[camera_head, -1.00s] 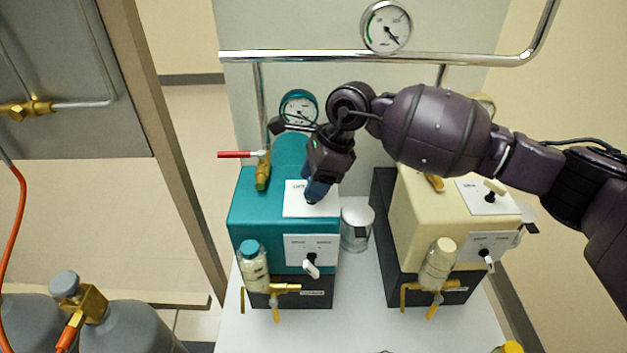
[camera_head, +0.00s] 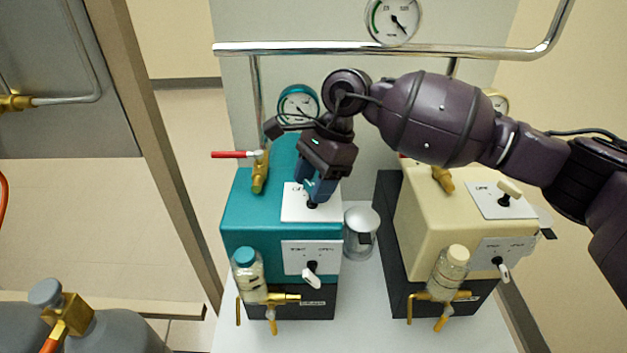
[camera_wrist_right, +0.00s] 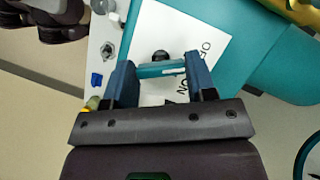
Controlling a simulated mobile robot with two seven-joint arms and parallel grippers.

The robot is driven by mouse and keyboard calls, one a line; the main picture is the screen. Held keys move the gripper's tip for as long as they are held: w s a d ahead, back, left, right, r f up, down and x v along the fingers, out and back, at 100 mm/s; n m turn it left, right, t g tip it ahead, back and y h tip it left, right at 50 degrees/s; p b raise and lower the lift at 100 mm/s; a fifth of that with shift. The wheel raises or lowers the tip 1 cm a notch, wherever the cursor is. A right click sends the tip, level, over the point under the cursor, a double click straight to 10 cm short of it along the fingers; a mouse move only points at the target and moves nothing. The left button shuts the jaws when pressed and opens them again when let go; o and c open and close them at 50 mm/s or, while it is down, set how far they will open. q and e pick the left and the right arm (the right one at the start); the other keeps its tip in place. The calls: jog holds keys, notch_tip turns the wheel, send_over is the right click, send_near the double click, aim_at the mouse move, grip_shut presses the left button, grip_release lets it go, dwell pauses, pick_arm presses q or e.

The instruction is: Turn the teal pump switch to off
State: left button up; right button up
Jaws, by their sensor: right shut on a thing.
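The teal pump (camera_head: 250,205) stands on the white bench, left of the cream pump. My right gripper (camera_head: 316,192) reaches down to this plate. In the right wrist view its blue fingers (camera_wrist_right: 161,72) are shut on a teal switch lever (camera_wrist_right: 158,71) beside a black pivot (camera_wrist_right: 160,56). The fingers partly hide the lever, so its exact setting is unclear. My left gripper is out of view.
A second switch with a white lever (camera_head: 311,277) is on the teal pump's front. A red-handled valve (camera_head: 235,154) and teal gauge (camera_head: 298,104) stand behind. A clear jar (camera_head: 360,234) sits between the teal pump and the cream pump (camera_head: 435,220).

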jog(key=o, duration=0.9)
jog(key=shift+c, duration=0.2)
jog(key=shift+o, duration=0.4)
pick_arm(q)
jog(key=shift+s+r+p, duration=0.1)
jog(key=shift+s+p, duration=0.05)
jog(key=shift+p, duration=0.2)
pick_arm(e)
jog(key=v, duration=1.1)
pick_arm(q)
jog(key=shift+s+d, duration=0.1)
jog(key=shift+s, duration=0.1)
pick_arm(e)
jog(key=shift+s+a, duration=0.1)
